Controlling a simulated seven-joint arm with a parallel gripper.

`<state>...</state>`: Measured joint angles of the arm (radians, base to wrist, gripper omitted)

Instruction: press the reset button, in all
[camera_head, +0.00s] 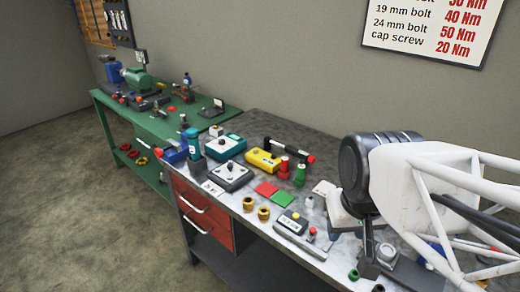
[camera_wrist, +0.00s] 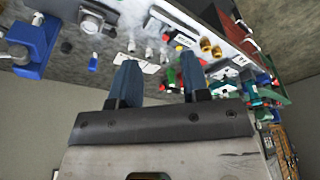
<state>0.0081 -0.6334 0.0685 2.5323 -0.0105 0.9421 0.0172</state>
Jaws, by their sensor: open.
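A grey panel (camera_head: 300,235) at the bench's front edge carries a dark labelled box and a red-topped knob (camera_head: 311,233). I cannot read any reset label, so I cannot tell which part is the reset button. The panel also shows in the wrist view (camera_wrist: 185,38), small and upside down. My gripper (camera_wrist: 160,78) shows two blue-grey fingers, apart, with nothing between them. In the head view it is above the bench, right of the panel, partly hidden by my arm.
The grey bench (camera_head: 262,226) holds yellow (camera_head: 262,160), teal (camera_head: 226,146) and grey (camera_head: 229,177) devices, two brass fittings (camera_head: 256,209), and red (camera_head: 266,189) and green (camera_head: 283,200) pads. A green bench (camera_head: 205,117) stands behind left. A blue vise-like object (camera_wrist: 35,45) shows in the wrist view.

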